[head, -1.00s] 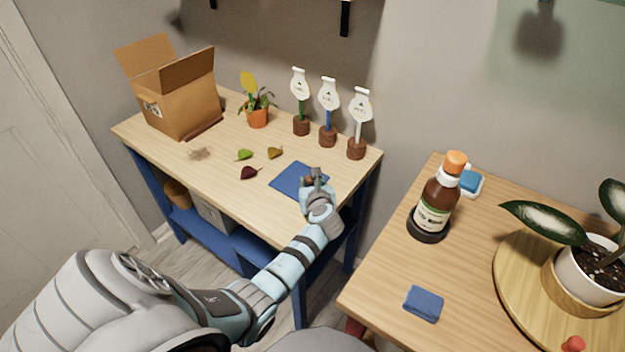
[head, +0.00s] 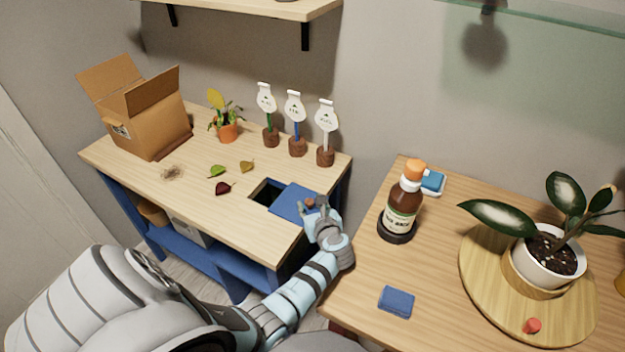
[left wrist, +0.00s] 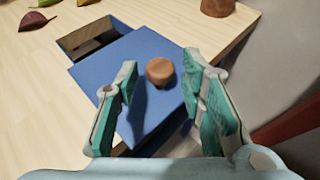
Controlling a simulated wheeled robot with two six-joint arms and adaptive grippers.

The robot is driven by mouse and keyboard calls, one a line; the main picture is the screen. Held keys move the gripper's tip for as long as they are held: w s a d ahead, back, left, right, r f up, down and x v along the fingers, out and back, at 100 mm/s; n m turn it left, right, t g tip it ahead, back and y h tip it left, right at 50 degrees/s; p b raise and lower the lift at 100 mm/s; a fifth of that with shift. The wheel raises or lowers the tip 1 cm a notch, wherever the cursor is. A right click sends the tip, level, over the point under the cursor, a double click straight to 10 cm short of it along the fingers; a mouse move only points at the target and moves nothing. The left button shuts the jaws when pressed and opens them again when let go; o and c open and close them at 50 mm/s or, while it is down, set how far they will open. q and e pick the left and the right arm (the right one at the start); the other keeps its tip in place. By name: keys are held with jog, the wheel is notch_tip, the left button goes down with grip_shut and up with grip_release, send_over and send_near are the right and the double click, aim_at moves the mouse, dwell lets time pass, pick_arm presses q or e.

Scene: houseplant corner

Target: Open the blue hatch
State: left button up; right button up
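The blue hatch (head: 292,203) is a flat panel with a round brown knob (head: 310,202), at the right front of the left wooden table. A dark rectangular opening (head: 268,194) shows at the panel's left side. In the left wrist view the hatch (left wrist: 108,72) lies beside the opening (left wrist: 92,37). My left gripper (left wrist: 160,64) is open, one finger on each side of the knob (left wrist: 160,71), with visible gaps. The head view shows the left gripper (head: 315,204) low over the hatch's right part. My right gripper is out of view.
Three plant labels in brown bases (head: 297,147) stand behind the hatch. Several leaves (head: 223,188), a potted plant (head: 228,132) and a cardboard box (head: 150,125) are farther left. A brown bottle (head: 402,208) and a blue cloth (head: 396,302) are on the right table.

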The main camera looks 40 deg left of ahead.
pick_arm(q)
jog(key=shift+d, duration=0.1)
notch_tip(320, 180, up, 10)
dwell(0.4)
dwell(0.4)
